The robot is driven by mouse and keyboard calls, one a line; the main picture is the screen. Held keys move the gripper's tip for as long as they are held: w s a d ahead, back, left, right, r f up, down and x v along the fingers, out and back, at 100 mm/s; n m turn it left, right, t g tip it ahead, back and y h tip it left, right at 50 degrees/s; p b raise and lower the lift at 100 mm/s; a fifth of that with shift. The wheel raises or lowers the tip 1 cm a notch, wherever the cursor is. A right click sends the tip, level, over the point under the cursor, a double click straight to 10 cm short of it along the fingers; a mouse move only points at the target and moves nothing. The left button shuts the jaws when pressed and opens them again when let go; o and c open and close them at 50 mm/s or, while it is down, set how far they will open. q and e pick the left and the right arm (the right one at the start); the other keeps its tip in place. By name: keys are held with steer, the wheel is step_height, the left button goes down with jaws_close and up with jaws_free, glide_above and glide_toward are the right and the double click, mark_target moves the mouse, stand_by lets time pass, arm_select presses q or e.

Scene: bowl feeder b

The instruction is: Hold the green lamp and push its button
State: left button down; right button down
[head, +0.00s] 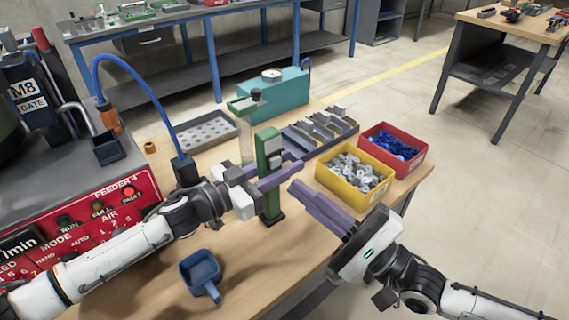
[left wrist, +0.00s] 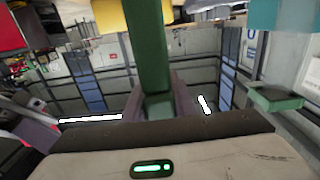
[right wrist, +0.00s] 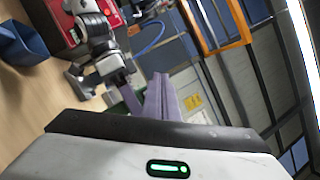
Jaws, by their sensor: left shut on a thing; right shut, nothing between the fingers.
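The green lamp (head: 268,148) is an upright green post with a pale grey part near its top and a dark green foot on the wooden table. My left gripper (head: 293,162) is shut around the post from the left. In the left wrist view the green lamp (left wrist: 148,50) runs between the two purple fingers (left wrist: 158,100). My right gripper (head: 294,188) is shut and empty, its tips a little right of the lamp and apart from it. In the right wrist view the lamp (right wrist: 131,98) is mostly hidden behind these fingers. I cannot make out the button clearly.
Behind the lamp are a grey holed tray (head: 207,131), a teal box with a gauge (head: 273,92) and a grey slotted rack (head: 305,137). A yellow bin (head: 347,192) and red bin (head: 405,165) stand right. A blue scoop (head: 201,272) lies in front; a red control panel (head: 80,222) is left.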

steer(key=a+m+t, duration=0.1)
steer(key=m+t, duration=0.3)
steer(key=m, duration=0.1)
steer(key=m+t+h, duration=0.6)
steer(key=m+h, duration=1.3)
steer(key=m, duration=0.2)
glide_toward(282, 150)
steer(key=shift+w+d+r, duration=0.25)
steer(key=shift+w+r, duration=0.3)
steer(key=shift+w, duration=0.1)
steer(key=shift+w+d+r, duration=0.3)
steer(key=shift+w+r, duration=0.2)
steer(key=shift+w, duration=0.15)
steer(key=shift+w, duration=0.1)
steer(key=shift+w+a, duration=0.25)
steer(key=shift+w+a, duration=0.15)
steer(key=shift+w, duration=0.15)
steer(key=shift+s, duration=0.1)
steer(key=shift+s+d, duration=0.45)
steer(key=shift+s, duration=0.1)
